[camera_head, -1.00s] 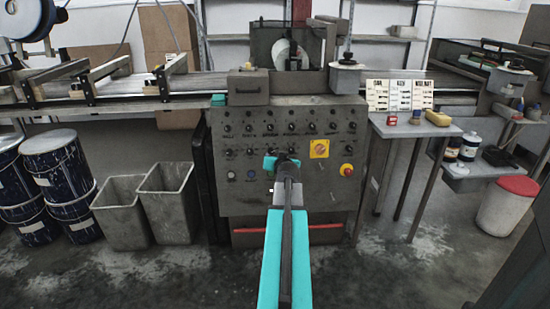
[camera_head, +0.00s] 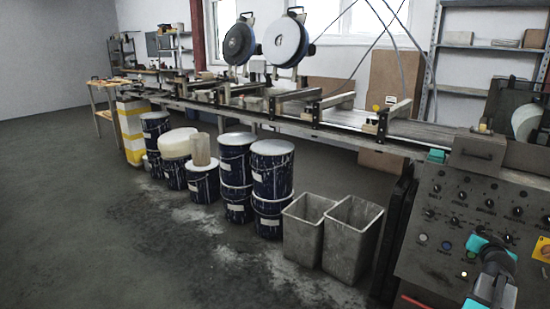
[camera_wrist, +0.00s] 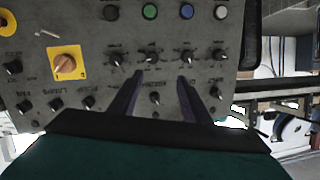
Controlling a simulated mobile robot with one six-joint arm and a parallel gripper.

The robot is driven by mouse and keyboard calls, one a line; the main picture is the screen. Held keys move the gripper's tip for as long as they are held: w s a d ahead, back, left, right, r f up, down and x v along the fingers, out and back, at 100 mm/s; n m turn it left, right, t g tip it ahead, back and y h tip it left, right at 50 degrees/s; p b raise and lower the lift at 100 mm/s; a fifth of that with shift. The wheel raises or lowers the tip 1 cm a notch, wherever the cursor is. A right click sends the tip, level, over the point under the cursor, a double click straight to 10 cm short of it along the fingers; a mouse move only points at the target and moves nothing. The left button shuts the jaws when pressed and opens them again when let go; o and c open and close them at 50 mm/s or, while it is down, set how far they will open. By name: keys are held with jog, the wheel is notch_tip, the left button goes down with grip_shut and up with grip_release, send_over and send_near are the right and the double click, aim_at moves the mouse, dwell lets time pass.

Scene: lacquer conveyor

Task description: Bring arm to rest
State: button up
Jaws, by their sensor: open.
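My arm (camera_head: 492,275) shows at the lower right of the head view, in front of the grey control panel (camera_head: 440,215). Its gripper fingers cannot be made out there. In the wrist view my gripper (camera_wrist: 160,76) is open, with two dark fingers apart and nothing between them. The panel (camera_wrist: 215,105) with its black knobs fills most of the wrist view beyond the fingers. I cannot tell how far the fingertips are from it. A yellow-plated rotary switch (camera_wrist: 66,63) is on the left of that view.
Two grey bins (camera_head: 352,240) stand left of the panel. Several dark blue drums (camera_head: 272,180) stand below the long conveyor (camera_head: 350,132). Yellow and white containers (camera_head: 132,130) are farther back. The floor (camera_head: 90,230) at the left is open.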

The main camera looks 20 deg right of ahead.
jog(key=w+a+f+n+y+p, duration=0.1)
jog(key=w+a+f+y+p, duration=0.1)
jog(key=w+a+f, duration=0.35)
jog(key=w+a+f+n+t+y+p, duration=0.1)
jog(key=w+a+f+n+y+p, duration=0.1)
jog(key=w+a, duration=0.65)
jog(key=w+a+f+n+y+p, duration=0.15)
jog(key=w+a+f, duration=0.3)
jog(key=a, duration=0.55)
jog(key=a+f+n+g+y+p, duration=0.25)
jog(key=a+f, duration=0.35)
jog(key=a, duration=0.6)
jog(key=a+f+n+g+y+p, duration=0.1)
jog(key=a+f+y+p, duration=0.15)
jog(key=a+f, duration=0.7)
jog(key=s+a+f+n+g+y+p, duration=0.1)
jog(key=s+a+f+n+g+p, duration=0.2)
jog(key=s+a, duration=0.7)
jog(key=s+a+f+n+g+y+p, duration=0.1)
jog(key=s+a+f+g+p, duration=0.2)
jog(key=s+a, duration=0.75)
jog(key=s+a+g+h, duration=0.1)
jog(key=s+g, duration=0.2)
jog(key=s, duration=0.5)
jog(key=s+a+f+g+h, duration=0.1)
jog(key=s+a+g, duration=0.1)
jog(key=s, duration=0.7)
jog(key=shift+s+a+f+g, duration=0.15)
jog(key=shift+f+g, duration=0.1)
jog(key=shift+g, duration=0.5)
